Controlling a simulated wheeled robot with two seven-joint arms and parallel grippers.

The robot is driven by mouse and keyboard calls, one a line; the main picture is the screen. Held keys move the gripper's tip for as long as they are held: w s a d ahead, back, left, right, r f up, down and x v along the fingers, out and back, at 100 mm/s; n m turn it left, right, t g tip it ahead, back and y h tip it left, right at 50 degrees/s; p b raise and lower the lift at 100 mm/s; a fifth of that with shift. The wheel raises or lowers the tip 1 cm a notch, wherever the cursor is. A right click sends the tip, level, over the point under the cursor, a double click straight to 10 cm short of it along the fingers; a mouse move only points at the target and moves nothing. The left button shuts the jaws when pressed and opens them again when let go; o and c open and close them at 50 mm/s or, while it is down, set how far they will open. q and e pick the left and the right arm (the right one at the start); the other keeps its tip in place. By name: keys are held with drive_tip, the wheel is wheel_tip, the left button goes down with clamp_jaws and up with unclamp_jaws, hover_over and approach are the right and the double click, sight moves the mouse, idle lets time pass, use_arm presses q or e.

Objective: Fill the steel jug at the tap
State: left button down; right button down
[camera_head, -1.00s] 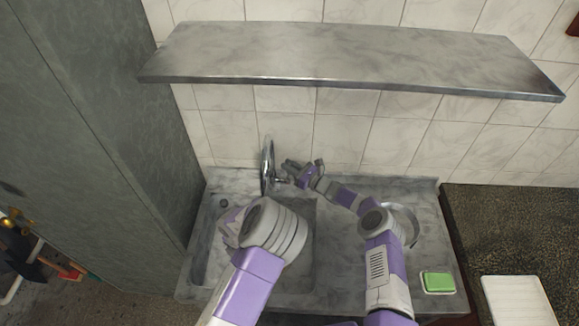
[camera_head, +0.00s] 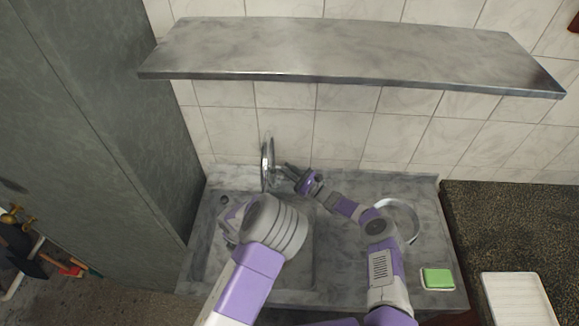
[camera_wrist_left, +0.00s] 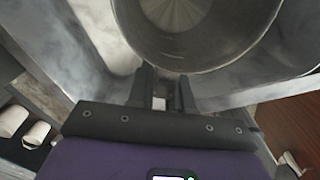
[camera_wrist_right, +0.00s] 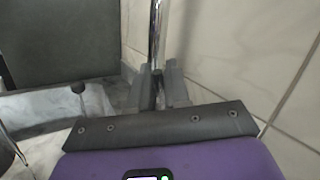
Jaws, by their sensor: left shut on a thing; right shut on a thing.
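The steel jug (camera_wrist_left: 185,40) fills the top of the left wrist view, its open mouth facing the camera. Its inside is grey with faint streaks at the bottom; I cannot tell whether water is in it. My left gripper (camera_wrist_left: 160,82) is shut on the jug at its near side. In the head view my left arm hides the jug over the sink. The chrome tap (camera_head: 267,165) stands at the back of the sink; its pipe rises in the right wrist view (camera_wrist_right: 157,35). My right gripper (camera_head: 282,168) is shut on the tap, seemingly at its lever.
The sink basin (camera_head: 306,270) lies under my left arm. A steel ring-shaped thing (camera_head: 408,219) lies on the counter, partly behind my right arm. A green sponge (camera_head: 438,278) sits at front right. A shelf (camera_head: 340,58) overhangs the back; a tall grey cabinet (camera_head: 150,170) stands left.

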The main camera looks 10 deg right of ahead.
drive_tip(key=shift+s+a+f+n+y, duration=0.15)
drive_tip(key=shift+s+f+n+y, duration=0.2)
drive_tip(key=shift+s+n+y, duration=0.55)
drive_tip(key=shift+w+n+h, duration=0.15)
drive_tip(key=shift+n+h, duration=0.15)
drive_tip(key=c, duration=1.3)
unclamp_jaws()
drive_tip(key=v, duration=0.7)
drive_tip(key=shift+f, duration=0.1)
